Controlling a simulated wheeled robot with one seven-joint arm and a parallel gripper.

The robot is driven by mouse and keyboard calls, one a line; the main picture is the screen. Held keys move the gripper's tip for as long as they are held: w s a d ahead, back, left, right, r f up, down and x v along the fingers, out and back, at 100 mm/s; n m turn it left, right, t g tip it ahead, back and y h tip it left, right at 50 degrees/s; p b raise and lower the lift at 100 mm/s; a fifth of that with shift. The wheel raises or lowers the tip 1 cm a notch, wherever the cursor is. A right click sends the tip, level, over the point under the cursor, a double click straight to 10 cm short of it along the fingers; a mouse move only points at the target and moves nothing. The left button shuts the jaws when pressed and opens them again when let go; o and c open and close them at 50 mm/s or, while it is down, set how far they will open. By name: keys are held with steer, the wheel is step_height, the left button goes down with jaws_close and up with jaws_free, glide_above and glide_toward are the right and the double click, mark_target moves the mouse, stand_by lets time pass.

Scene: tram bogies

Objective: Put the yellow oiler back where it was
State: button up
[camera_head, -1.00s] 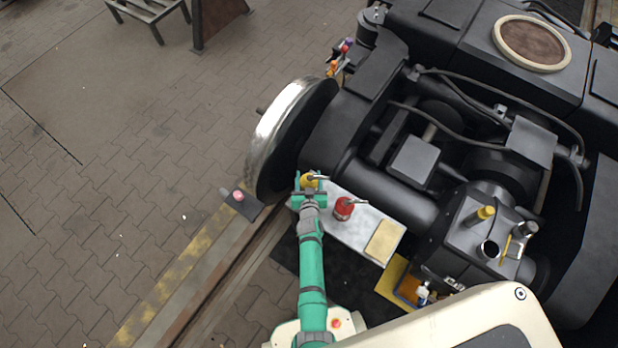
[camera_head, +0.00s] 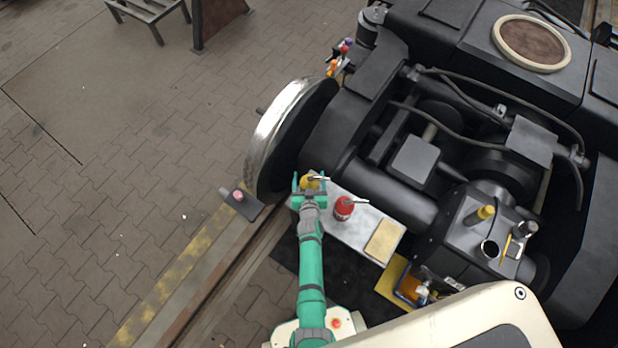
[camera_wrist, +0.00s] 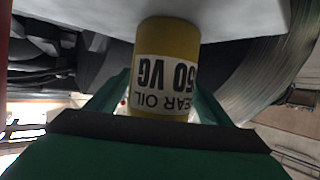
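The yellow oiler (camera_head: 309,183) stands at the far left end of the light grey plate (camera_head: 352,228), next to the bright wheel. In the wrist view the yellow oiler (camera_wrist: 167,48) appears upside down, with a white gear oil label. Its base meets the pale surface at the top of that picture. My gripper (camera_head: 309,181) is open, with one green finger on each side of the oiler. The palm is close to it, and its lower part in the wrist view is hidden behind my gripper.
A red oiler (camera_head: 344,208) stands on the plate just right of my gripper. A yellow pad (camera_head: 384,241) lies at the plate's right end. The wheel (camera_head: 283,135) and black bogie frame rise close behind. Paved floor lies free to the left.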

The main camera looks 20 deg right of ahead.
steer(key=shift+r, duration=0.15)
steer(key=s+a+r+n+y, duration=0.1)
steer(key=s+a+r, duration=0.35)
steer(key=s, duration=0.45)
steer(key=s+a+r+t, duration=0.1)
steer(key=s+a+r, duration=0.4)
steer(key=s, duration=0.4)
steer(key=s+a+r+n+y, duration=0.1)
steer(key=s+a+r, duration=0.2)
steer(key=s+r, duration=0.4)
steer(key=s+a+r+y, duration=0.1)
steer(key=s+a+r, duration=0.1)
steer(key=s+r, duration=0.4)
steer(key=s+a+r+n+t+y, duration=0.1)
steer(key=s+r, duration=0.5)
steer(key=r, duration=0.6)
steer(key=shift+s+a+r, duration=0.3)
steer(key=shift+a, duration=0.05)
